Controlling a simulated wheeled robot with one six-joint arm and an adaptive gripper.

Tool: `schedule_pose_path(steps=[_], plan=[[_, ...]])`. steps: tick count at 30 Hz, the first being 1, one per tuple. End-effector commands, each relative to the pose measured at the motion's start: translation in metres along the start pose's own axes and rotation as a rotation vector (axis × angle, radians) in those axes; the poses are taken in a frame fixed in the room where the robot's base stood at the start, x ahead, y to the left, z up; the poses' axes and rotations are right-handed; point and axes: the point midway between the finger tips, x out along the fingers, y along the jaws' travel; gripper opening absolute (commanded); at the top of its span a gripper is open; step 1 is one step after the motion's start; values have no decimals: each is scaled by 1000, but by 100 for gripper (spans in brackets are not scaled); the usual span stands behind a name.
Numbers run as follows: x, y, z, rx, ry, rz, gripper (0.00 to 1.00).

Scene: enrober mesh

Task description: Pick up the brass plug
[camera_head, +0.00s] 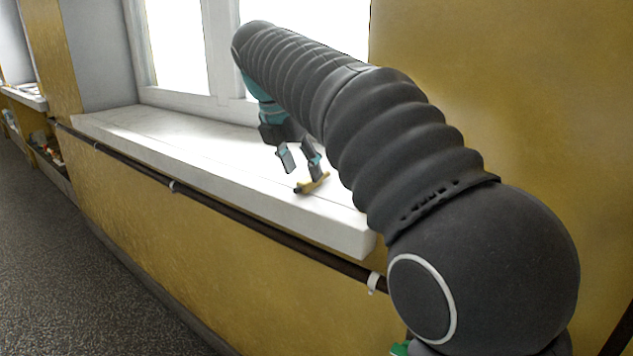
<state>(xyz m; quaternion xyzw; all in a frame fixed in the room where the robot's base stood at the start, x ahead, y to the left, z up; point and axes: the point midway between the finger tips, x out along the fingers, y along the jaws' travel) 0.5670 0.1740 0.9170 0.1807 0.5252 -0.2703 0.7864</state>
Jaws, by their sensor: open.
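The brass plug (318,183) is a small yellow piece with a dark end, lying on the white windowsill (340,225) close to its front edge. My gripper (299,174) is open above the sill, with its fingers pointing down. The right finger is right beside or over the plug in this view and hides part of it. I cannot tell whether it touches the plug. The left finger hangs to the left of the plug, apart from it.
The window frame (223,50) stands behind the sill. A dark pipe (250,222) runs along the yellow wall (185,215) below the sill. The sill left of my gripper is bare. A shelf with small items (47,150) is at the far left. The grey floor (60,260) is clear.

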Motion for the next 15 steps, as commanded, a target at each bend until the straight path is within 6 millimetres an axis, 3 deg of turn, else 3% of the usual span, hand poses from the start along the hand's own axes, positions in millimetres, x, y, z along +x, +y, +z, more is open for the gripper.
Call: schedule_pose_path(steps=[6, 15], plan=[[26, -2, 1, 0, 1, -1, 54], [28, -1, 2, 0, 0, 0, 52]])
